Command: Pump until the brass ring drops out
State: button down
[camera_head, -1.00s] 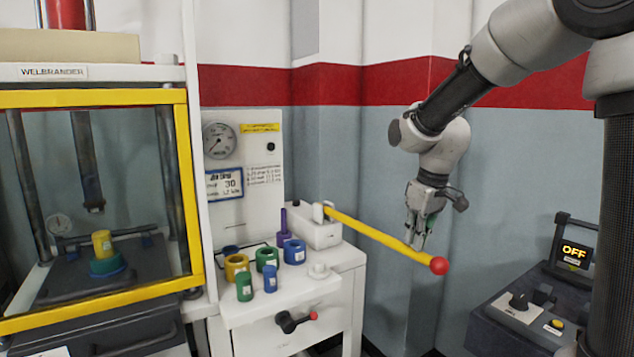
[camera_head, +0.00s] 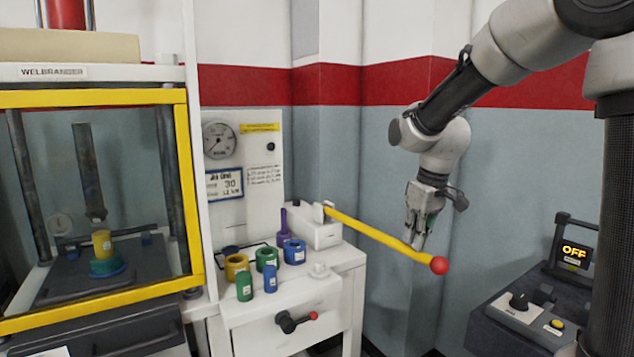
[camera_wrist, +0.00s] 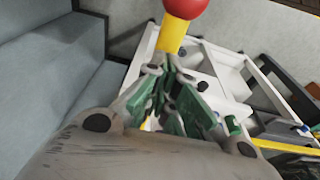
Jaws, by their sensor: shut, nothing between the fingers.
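My gripper (camera_head: 418,244) is shut and empty, at the yellow pump lever (camera_head: 375,237) just short of its red knob (camera_head: 439,265). In the wrist view the closed fingers (camera_wrist: 172,85) point at the yellow lever (camera_wrist: 172,36); I cannot tell whether they touch it. The lever slopes down from the white pump block (camera_head: 318,232). Behind the yellow-framed press guard, a dark ram (camera_head: 88,170) hangs just above a yellow brass-coloured piece (camera_head: 103,244), which stands in a blue-green holder (camera_head: 106,266). I cannot make out a separate brass ring there.
Several coloured rings and cylinders, including a yellow ring (camera_head: 236,266), stand on the white bench (camera_head: 330,285). A pressure gauge (camera_head: 219,141) is on the panel behind. A control box (camera_head: 525,310) with an OFF display (camera_head: 575,253) stands at the right. Open room lies between bench and box.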

jog(key=s+x, duration=0.1)
jog(key=x, duration=0.5)
jog(key=shift+s+d+f, duration=0.2)
jog(key=shift+d+f, duration=0.15)
jog(key=r, duration=1.3)
jog(key=shift+w+a+r, duration=0.15)
jog(key=shift+w+r, duration=0.05)
jog(key=shift+w, duration=0.1)
jog(key=shift+f, duration=0.15)
jog(key=s+d+x, duration=0.1)
jog(key=s+x, duration=0.1)
jog(key=x, duration=1.1)
jog(key=shift+s+d+f, duration=0.2)
jog(key=shift+s+f, duration=0.1)
jog(key=shift+s, duration=0.25)
